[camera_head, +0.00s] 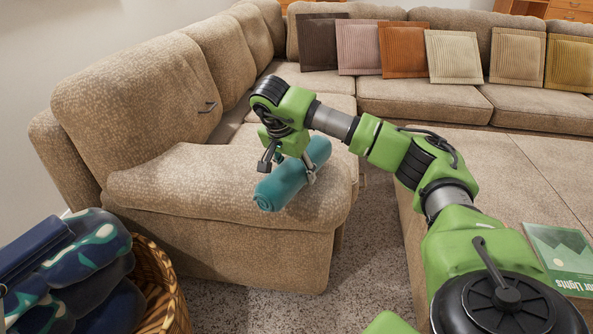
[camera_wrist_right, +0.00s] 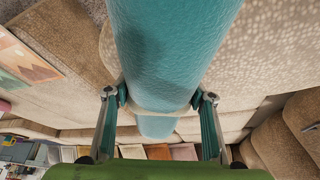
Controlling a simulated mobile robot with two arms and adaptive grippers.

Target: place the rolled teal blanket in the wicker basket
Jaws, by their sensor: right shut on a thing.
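The rolled teal blanket (camera_head: 291,180) is over the seat of the near sofa section in the head view. My right gripper (camera_head: 288,171) is shut on it, one finger on each side. In the right wrist view the teal roll (camera_wrist_right: 172,50) runs between the two fingers (camera_wrist_right: 160,98). Whether the roll still touches the seat is unclear. The wicker basket (camera_head: 173,300) stands on the floor at the lower left of the head view, well apart from the roll. Dark blue patterned blankets (camera_head: 85,265) fill its left part and hide much of it. My left gripper is not in view.
The beige sofa (camera_head: 220,200) lies between the roll and the basket, its front edge close to the basket. A row of cushions (camera_head: 403,52) leans along the back. A beige ottoman (camera_head: 555,165) with a green book (camera_head: 562,255) is at right. Speckled carpet shows between.

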